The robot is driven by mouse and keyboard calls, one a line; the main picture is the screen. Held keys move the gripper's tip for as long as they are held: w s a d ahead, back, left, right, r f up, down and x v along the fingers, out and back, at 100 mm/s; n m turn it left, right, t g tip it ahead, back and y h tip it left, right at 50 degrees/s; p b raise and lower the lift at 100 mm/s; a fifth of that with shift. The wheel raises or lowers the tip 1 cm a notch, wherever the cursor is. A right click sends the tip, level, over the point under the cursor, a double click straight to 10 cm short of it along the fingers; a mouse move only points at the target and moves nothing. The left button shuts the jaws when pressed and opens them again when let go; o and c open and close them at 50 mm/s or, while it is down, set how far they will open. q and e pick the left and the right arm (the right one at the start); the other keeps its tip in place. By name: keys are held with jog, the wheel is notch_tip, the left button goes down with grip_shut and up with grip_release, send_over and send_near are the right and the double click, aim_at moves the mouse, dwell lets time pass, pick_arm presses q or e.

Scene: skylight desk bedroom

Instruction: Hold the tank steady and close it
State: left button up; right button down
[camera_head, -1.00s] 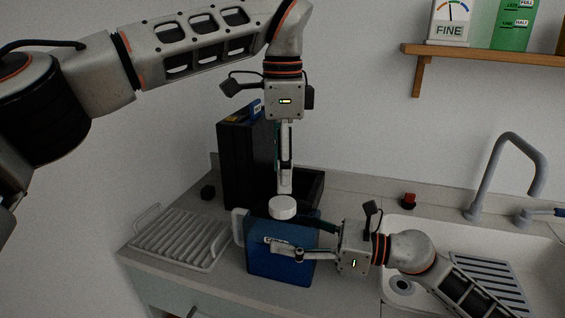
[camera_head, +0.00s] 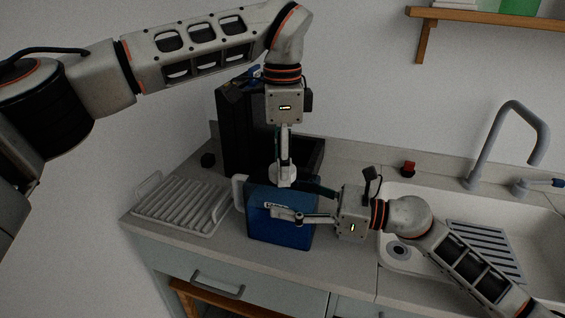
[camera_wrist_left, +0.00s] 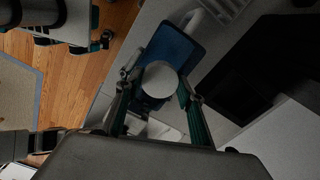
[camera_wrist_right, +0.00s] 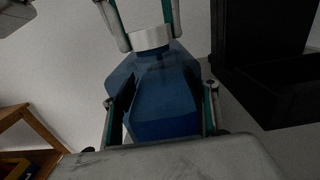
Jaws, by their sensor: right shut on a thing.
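A blue tank (camera_head: 282,232) with a white handle (camera_head: 238,190) stands upright on the counter. A round white cap (camera_wrist_left: 160,79) sits at its top; it also shows in the right wrist view (camera_wrist_right: 151,39). My right gripper (camera_head: 290,205) is shut on the tank's body from the right, with one finger across its front. My left gripper (camera_head: 284,175) points straight down over the cap. Its fingers are open on either side of the cap, close to its rim; whether they touch it I cannot tell. The tank's opening is hidden under the cap.
A black machine (camera_head: 240,135) with an open black tray stands behind the tank. A white drying rack (camera_head: 180,206) lies to the left. The sink (camera_head: 420,215) with a grey tap (camera_head: 512,140) is at the right. A small red-and-black object (camera_head: 408,169) stands behind it.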

pick_arm(q)
jog(key=shift+c, duration=0.9)
jog(key=m, duration=1.2)
jog(key=shift+m, duration=0.3)
jog(key=m, duration=1.9)
jog(key=shift+m, duration=0.3)
jog(key=m, duration=0.5)
jog(key=shift+f, duration=0.1)
jog(key=o, duration=1.2)
